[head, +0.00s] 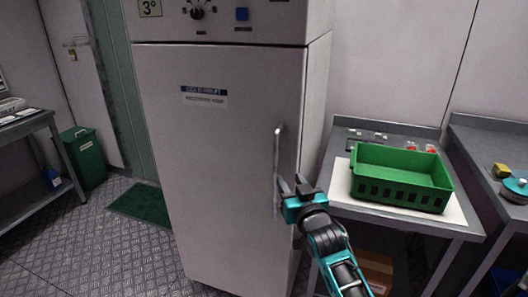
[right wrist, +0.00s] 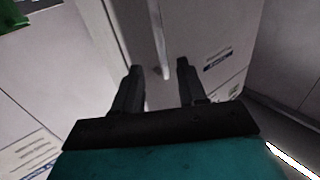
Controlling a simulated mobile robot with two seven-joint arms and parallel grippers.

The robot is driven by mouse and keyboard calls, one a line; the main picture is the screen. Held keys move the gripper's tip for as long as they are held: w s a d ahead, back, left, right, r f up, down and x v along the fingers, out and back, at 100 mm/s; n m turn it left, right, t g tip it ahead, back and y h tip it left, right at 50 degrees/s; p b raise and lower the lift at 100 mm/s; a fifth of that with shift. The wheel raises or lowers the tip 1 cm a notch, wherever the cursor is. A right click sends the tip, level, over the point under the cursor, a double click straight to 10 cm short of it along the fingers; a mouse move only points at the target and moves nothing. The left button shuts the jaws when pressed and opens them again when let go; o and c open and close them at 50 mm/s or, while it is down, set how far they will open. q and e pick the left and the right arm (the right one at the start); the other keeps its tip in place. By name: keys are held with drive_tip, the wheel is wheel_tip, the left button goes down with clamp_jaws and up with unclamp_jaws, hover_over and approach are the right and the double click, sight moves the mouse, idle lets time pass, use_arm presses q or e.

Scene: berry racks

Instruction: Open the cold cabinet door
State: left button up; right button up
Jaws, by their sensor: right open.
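The cold cabinet is tall and pale grey, and its door (head: 215,150) is shut in the head view. A long vertical metal handle (head: 278,150) runs along the door's right side. My right gripper (head: 291,182) is at the handle's lower part, with its fingers pointing at the door. In the right wrist view my right gripper (right wrist: 158,68) is open, and the handle (right wrist: 158,35) shows between its two fingers. I cannot tell whether a finger touches it. My left gripper is not in view.
A steel table (head: 395,222) with a green crate (head: 400,190) stands right of the cabinet. Another table (head: 490,160) is further right. A green bin (head: 84,158) and a green mat (head: 143,203) lie to the left. The floor (head: 120,255) before the cabinet's left side is clear.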

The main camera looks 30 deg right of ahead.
sight(277, 159)
drive_tip(key=x, duration=1.3)
drive_tip(key=shift+b, duration=0.4)
drive_tip(key=shift+a, duration=0.1)
clamp_jaws()
